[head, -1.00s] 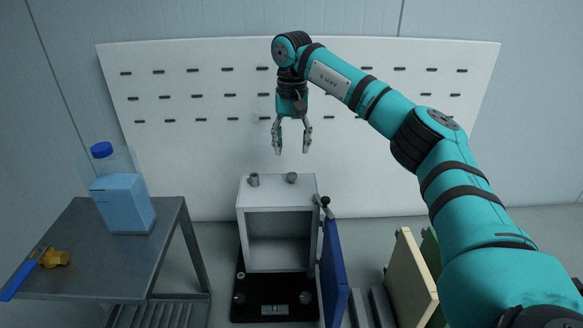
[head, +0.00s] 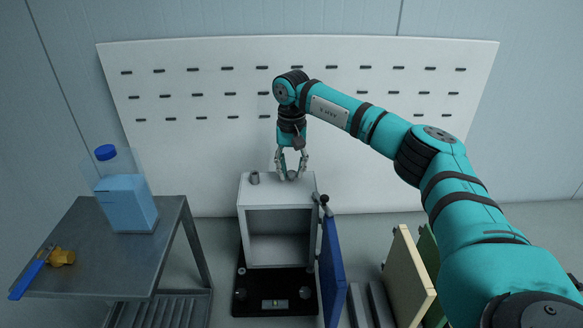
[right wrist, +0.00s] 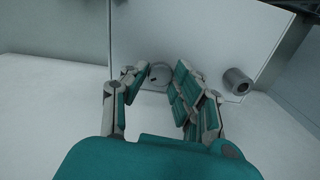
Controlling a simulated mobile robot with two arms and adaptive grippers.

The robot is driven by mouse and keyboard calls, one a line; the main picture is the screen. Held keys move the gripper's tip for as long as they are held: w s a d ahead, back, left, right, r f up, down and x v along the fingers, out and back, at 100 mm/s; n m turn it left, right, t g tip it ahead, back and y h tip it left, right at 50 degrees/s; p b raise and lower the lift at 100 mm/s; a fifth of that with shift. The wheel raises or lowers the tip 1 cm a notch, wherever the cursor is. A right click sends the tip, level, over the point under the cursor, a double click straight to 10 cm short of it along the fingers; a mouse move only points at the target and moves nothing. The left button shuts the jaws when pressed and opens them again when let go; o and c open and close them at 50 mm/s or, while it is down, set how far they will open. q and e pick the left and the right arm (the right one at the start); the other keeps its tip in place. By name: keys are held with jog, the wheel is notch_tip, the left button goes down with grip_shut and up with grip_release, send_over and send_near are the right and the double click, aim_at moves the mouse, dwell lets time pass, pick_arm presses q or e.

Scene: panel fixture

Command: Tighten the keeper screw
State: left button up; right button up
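The keeper screw, a small round grey head with a dark slot, is on top of the white open-fronted box (head: 278,188). It shows in the right wrist view (right wrist: 160,77) and is mostly covered by the fingers in the head view. My right gripper (head: 291,176) points straight down at the box top. Its fingers stand on either side of the screw, with a small gap visible in the right wrist view (right wrist: 163,71), so it looks open. My left gripper is not in view.
A grey post (head: 253,178) stands on the box top beside the screw. A blue door (head: 332,272) hangs open at the box's right. A metal table (head: 100,262) at left holds a blue jug (head: 126,203) and a yellow-and-blue tool (head: 61,257). Panels (head: 409,275) stand at right.

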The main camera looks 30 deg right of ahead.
grip_shut()
jog(key=shift+m, duration=0.3)
